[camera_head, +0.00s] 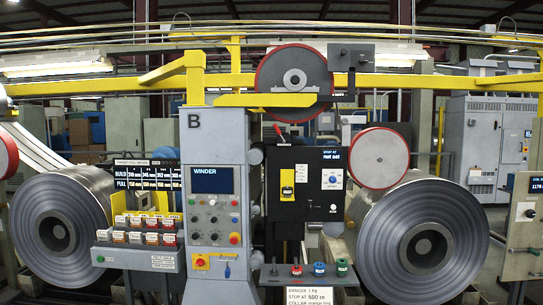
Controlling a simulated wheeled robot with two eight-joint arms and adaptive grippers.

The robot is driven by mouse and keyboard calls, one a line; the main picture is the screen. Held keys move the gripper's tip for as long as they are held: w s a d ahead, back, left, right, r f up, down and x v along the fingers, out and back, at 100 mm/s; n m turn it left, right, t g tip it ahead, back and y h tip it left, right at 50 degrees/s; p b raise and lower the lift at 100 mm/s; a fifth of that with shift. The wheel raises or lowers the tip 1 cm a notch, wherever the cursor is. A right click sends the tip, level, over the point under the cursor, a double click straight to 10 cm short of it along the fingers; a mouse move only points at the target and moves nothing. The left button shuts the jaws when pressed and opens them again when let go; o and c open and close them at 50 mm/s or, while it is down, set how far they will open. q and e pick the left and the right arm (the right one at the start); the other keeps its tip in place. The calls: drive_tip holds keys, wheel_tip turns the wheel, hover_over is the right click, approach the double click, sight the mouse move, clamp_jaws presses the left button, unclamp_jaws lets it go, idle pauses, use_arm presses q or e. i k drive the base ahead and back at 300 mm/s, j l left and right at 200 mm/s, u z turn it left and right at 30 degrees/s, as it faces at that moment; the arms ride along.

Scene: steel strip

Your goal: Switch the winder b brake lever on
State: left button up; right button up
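The grey winder B column (215,135) stands in the middle, marked with a black "B" and a "WINDER" screen (212,180). No lever in view has a readable brake label. A short lever with a red tip (278,130) stands tilted on top of the black cabinet (312,215) right of the column. A yellow switch plate (287,185) is on that cabinet's front. A small blue handle (227,270) sits on a light panel low on the column. Neither of my grippers is in view.
Large steel coils stand at left (62,225) and right (405,245). A label rack (140,258) juts out left of the column. A small shelf (305,278) with coloured pieces is in front of the black cabinet. Yellow beams (400,83) cross above.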

sight(276, 128)
drive_tip(key=i+j+z, duration=0.1)
drive_tip(key=i, duration=0.55)
drive_tip(key=i+j+u, duration=0.1)
drive_tip(key=i+j, duration=0.2)
drive_tip(key=i, duration=0.2)
drive_tip(key=i+j+u, duration=0.15)
drive_tip(key=i+j, duration=0.15)
drive_tip(key=i, duration=0.2)
drive_tip(key=i+j+u, duration=0.1)
drive_tip(key=i, duration=0.4)
drive_tip(key=i+j+u, duration=0.1)
drive_tip(key=i+j, duration=0.15)
drive_tip(key=i, duration=0.25)
